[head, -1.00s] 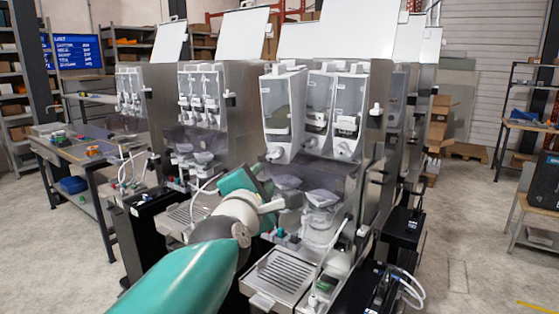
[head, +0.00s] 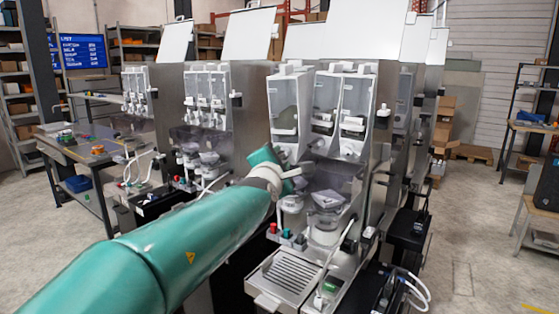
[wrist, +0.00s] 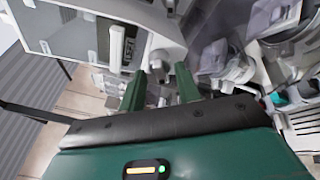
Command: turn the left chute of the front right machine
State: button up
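The front right machine (head: 375,165) stands at centre right in the head view, with three clear white-framed canisters side by side. The left chute, under this canister, is largely hidden behind my arm in the head view. In the wrist view, my gripper (wrist: 160,88) has its two green fingers apart. A white rounded spout (wrist: 160,62), apparently a chute, shows just beyond and between the fingertips. I cannot tell whether they touch it. A canister (wrist: 75,35) fills the upper left of the wrist view.
Clear mixing bowls (head: 328,205) sit below the canisters, close to my arm. A drip tray (head: 285,275) juts out in front. Another dispenser (head: 208,110) stands to the left.

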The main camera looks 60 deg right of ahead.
jog(key=shift+c, duration=0.4)
grip_shut()
jog(key=shift+m, duration=0.4)
jog(key=m+h, duration=0.1)
jog(key=m, duration=0.7)
jog(key=m+g+h, duration=0.1)
jog(key=m, duration=0.7)
jog(key=m+h, duration=0.1)
jog(key=m, duration=0.7)
jog(key=shift+w+f+g, duration=0.15)
jog(key=shift+f+g, duration=0.2)
jog(key=shift+g, duration=0.05)
jog(key=shift+m, duration=0.3)
